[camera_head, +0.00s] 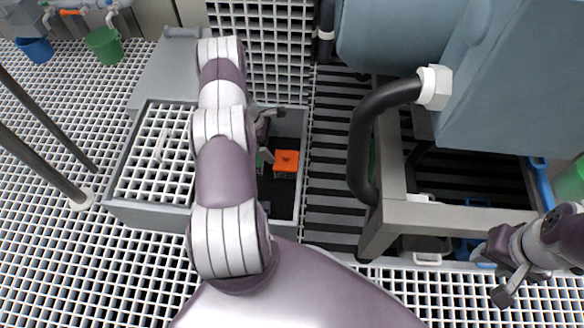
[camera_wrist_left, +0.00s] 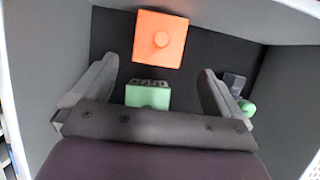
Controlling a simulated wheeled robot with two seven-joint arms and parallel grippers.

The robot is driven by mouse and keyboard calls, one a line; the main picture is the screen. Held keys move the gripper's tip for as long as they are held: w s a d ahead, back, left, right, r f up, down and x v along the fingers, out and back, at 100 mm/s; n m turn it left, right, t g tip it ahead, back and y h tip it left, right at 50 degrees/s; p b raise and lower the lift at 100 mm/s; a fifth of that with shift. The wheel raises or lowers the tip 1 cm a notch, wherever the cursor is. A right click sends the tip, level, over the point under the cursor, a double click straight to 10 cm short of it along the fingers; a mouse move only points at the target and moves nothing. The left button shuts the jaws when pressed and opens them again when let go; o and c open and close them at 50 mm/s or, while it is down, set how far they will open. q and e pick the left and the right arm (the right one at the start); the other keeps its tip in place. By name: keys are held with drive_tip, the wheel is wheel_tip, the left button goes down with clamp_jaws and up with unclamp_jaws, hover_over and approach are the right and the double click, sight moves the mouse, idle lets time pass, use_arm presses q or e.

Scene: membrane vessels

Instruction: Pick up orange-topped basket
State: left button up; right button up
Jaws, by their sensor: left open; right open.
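The orange-topped basket (camera_head: 286,162) sits low inside an open grey compartment. Its square orange top with a round knob shows in the left wrist view (camera_wrist_left: 160,40), ahead of my fingers. My left gripper (camera_head: 266,122) is above the compartment, open and empty. In the left wrist view its two fingers (camera_wrist_left: 158,92) are spread wide, with the orange top beyond them and apart from them. A green block (camera_wrist_left: 148,96) shows between the fingers, nearer than the orange top. My right gripper (camera_head: 506,276) is open at the lower right, away from the basket.
The compartment's grey wall (camera_head: 299,150) surrounds the basket. A white grating (camera_head: 150,165) covers the area left of it. A thick black hose (camera_head: 362,140) and a grey frame stand to the right. Another green item (camera_wrist_left: 245,106) lies by the right finger in the wrist view.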

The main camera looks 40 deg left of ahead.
sight(286, 161)
use_arm(q)
drive_tip(key=b+x, duration=0.3)
drive_tip(key=x, duration=0.3)
drive_tip(key=shift+d+f, duration=0.1)
drive_tip(key=shift+f, duration=0.25)
drive_tip(key=b+x, duration=0.4)
drive_tip(key=x, duration=0.1)
drive_tip(key=shift+w+r, duration=0.1)
drive_tip(key=shift+r, duration=0.15)
drive_tip(key=c, duration=0.8)
